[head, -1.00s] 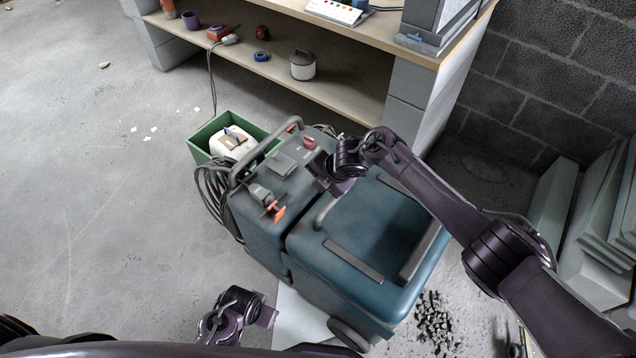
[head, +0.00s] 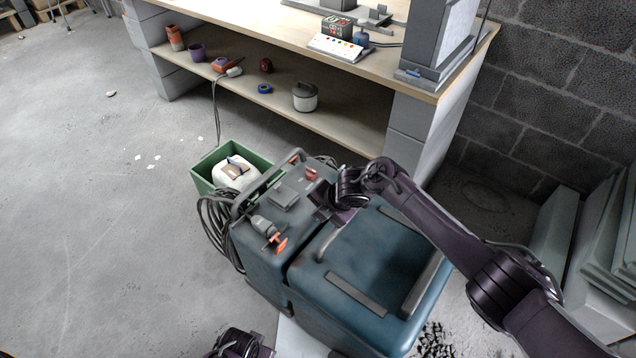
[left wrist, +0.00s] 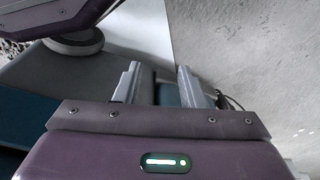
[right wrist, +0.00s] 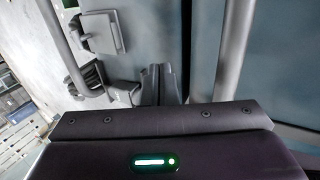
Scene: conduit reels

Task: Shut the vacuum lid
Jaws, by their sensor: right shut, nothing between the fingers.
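The vacuum is a large dark teal machine (head: 262,275) with a lid (head: 375,262) on its right part. The lid lies about flat, with dark strips and a grey bar handle on it; I cannot tell whether it is fully seated. My right gripper (head: 326,208) is shut and empty over the far left edge of the lid, beside the control panel. In the right wrist view its fingertips (right wrist: 160,84) are together above the teal surface. My left gripper (left wrist: 160,85) has its fingers apart and empty, low beside the vacuum; in the head view it is mostly cut off.
A green bin (head: 203,178) with a white container (head: 234,172) stands behind the vacuum. Coiled black cable (head: 214,225) hangs at its left side. A workbench (head: 350,120) is behind. Panels (head: 600,235) lean at the right, with rubble (head: 432,341) near the vacuum.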

